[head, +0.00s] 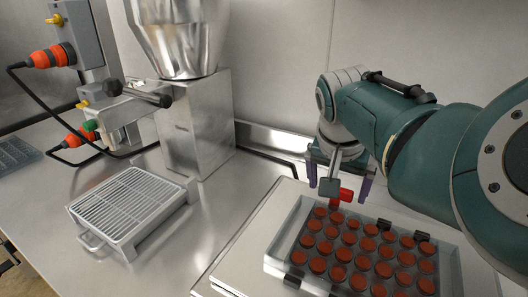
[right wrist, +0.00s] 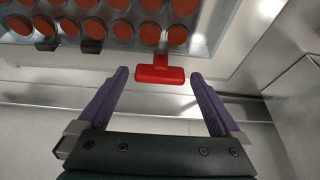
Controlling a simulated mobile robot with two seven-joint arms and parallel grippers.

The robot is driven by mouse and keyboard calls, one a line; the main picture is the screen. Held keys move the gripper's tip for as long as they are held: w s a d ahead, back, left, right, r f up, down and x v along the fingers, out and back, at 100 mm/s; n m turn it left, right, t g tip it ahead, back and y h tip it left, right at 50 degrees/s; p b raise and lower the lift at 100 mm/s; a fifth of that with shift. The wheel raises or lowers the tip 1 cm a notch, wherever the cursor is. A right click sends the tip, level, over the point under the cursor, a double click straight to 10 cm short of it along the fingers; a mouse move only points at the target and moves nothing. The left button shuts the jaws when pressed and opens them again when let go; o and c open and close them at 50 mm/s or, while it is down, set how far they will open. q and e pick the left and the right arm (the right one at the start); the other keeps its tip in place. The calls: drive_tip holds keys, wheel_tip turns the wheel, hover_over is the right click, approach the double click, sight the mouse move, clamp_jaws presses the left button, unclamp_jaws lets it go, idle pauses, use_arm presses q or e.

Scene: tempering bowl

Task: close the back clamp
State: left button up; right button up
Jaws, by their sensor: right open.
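The back clamp's red T-shaped handle (head: 346,195) stands at the far edge of the clear mould (head: 279,244), whose round cavities hold a brown-red filling. In the right wrist view the red handle (right wrist: 159,70) lies between my two purple fingers, with space on both sides. My right gripper (head: 338,181) is open, above and around the handle, and its fingers also show in the right wrist view (right wrist: 160,76). Neither finger appears to touch the handle. My left gripper is not in view.
A metal tempering machine (head: 196,125) with a steel bowl (head: 180,40) stands at the back left. A wire rack (head: 130,205) sits in front of it. The mould rests on a pale board (head: 236,262). Steel counter (head: 185,250) is clear between rack and board. A wall is close behind.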

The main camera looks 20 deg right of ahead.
drive_tip(key=c, duration=1.2)
drive_tip(key=shift+c, duration=0.2)
